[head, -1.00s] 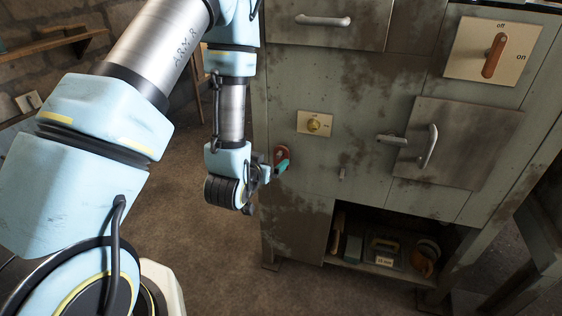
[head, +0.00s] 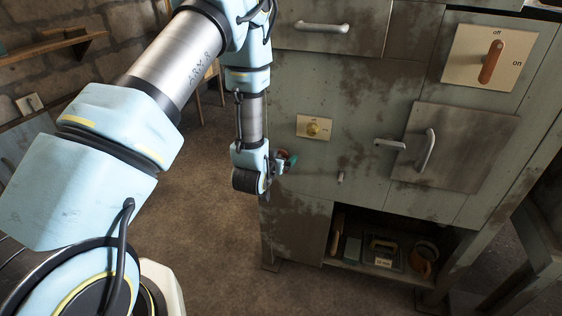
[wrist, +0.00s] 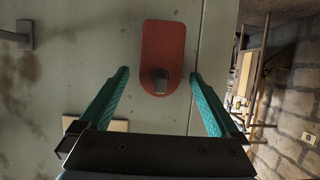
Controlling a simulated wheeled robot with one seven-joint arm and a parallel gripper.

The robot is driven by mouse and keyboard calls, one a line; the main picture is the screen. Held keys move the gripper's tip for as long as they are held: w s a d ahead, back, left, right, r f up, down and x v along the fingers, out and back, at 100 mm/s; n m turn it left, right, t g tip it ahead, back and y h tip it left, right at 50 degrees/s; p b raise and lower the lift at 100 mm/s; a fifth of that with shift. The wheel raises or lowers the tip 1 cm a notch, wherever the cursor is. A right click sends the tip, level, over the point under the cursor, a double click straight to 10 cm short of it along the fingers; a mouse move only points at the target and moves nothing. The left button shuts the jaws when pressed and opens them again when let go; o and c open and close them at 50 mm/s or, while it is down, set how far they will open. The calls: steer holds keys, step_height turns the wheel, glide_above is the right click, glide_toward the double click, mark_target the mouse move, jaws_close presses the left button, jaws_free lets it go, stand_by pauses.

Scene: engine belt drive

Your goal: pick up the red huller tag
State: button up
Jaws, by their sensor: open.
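The red huller tag (wrist: 163,45) is a flat, rounded plate against the cabinet front in the wrist view. A dark peg (wrist: 160,82) sticks out at its end nearer my gripper. My gripper (wrist: 159,74) is open, with one green finger on each side of the tag's near end and gaps between. I see no contact with the tag. In the head view my gripper (head: 291,162) is at the cabinet's left edge and hides most of the tag.
An open lower shelf (head: 345,262) holds several items. The floor (head: 200,230) left of the cabinet is clear.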

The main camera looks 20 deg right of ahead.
steer(key=shift+c, duration=0.3)
steer(key=c, duration=1.4)
